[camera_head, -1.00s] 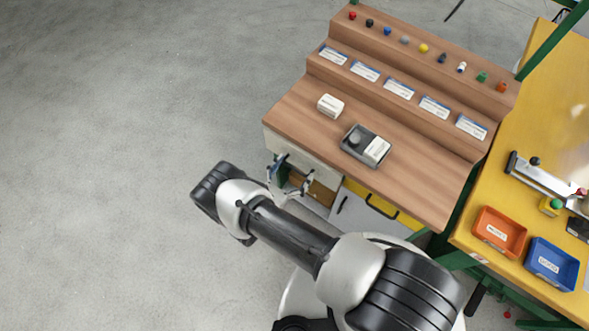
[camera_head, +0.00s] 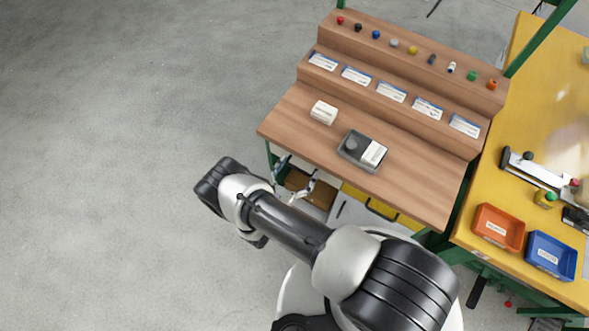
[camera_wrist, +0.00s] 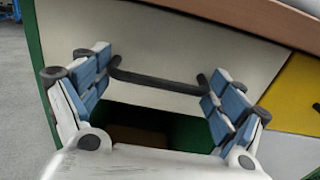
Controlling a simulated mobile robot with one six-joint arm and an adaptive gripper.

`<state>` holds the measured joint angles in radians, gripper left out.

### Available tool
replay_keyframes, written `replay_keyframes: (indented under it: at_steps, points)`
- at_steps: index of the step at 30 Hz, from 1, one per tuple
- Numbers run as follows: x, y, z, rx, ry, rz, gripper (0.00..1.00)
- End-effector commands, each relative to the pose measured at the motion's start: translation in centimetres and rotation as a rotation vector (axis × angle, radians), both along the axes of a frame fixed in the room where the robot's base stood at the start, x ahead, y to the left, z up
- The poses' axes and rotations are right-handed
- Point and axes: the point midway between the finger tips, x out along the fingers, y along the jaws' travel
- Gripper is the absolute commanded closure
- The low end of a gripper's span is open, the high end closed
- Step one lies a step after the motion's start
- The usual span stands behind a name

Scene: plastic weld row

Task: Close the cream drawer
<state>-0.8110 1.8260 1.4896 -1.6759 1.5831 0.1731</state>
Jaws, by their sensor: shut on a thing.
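The cream drawer front (camera_wrist: 180,45) fills the upper middle of the wrist view, just under the brown worktop edge. Its black bar handle (camera_wrist: 160,80) runs across the panel. My gripper (camera_wrist: 157,74) has its blue-padded fingers at the two ends of this handle, bearing on it. In the head view my gripper (camera_head: 297,181) is at the worktop's front left edge, partly hidden by my arm. The drawer front is hidden from the head view. I cannot tell if it is fully flush.
The worktop (camera_head: 285,118) holds a white box (camera_head: 323,112) and a grey device (camera_head: 352,146). A yellow drawer front (camera_head: 365,200) is right of my gripper. Below the cream front is a dark opening (camera_wrist: 165,120). The floor at left is clear.

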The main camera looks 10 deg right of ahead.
Motion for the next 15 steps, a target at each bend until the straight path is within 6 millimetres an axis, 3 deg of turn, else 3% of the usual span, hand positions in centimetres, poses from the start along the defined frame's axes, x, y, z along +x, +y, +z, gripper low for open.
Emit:
replay_keyframes:
  at_steps: [6, 15]
  points:
    - [0.21, -0.32, 0.47, -0.008, -0.008, -0.013, 0.02]
    - [0.11, -0.21, 0.31, -0.006, -0.006, -0.009, 0.02]
